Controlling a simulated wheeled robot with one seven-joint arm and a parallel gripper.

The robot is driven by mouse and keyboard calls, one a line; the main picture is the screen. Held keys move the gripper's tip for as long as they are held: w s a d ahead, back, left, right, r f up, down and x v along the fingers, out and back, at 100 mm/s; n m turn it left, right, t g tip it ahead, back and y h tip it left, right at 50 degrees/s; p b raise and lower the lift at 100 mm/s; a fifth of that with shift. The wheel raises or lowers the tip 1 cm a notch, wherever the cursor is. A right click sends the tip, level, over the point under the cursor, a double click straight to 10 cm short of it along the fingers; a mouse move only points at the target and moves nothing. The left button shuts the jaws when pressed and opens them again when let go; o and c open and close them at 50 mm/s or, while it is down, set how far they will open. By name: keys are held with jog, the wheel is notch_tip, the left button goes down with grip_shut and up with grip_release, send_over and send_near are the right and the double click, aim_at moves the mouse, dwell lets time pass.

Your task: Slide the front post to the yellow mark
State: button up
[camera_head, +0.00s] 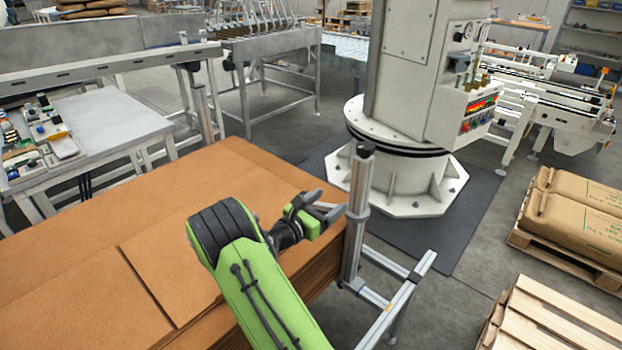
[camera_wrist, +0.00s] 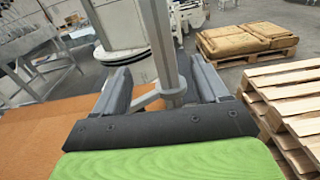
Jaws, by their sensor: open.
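The front post (camera_head: 356,215) is an upright grey metal post with a collar, standing on an aluminium rail (camera_head: 398,312) beside the cardboard stack's right corner. A small yellowish mark (camera_head: 387,307) appears on the lower rail; I cannot tell for certain that it is the yellow mark. My gripper (camera_head: 334,208) is open, with its fingers close to the post on its left side. In the wrist view, the post (camera_wrist: 160,45) stands between the two spread fingers of my gripper (camera_wrist: 158,68). Neither finger visibly touches it.
A tall stack of brown cardboard sheets (camera_head: 90,240) lies under and left of my arm. A white column machine (camera_head: 400,180) stands behind the post. Wooden pallets (camera_head: 550,315) and brown sacks (camera_head: 580,215) are at right. Grey floor lies between the rail and the pallets.

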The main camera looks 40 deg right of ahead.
aim_at(357, 180)
jog(key=d, duration=0.5)
jog(key=w+d, duration=0.1)
jog(key=d, duration=0.9)
jog(key=shift+w+d+r+b, duration=0.1)
jog(key=shift+w+d+b, duration=0.05)
jog(key=shift+d+b, duration=0.2)
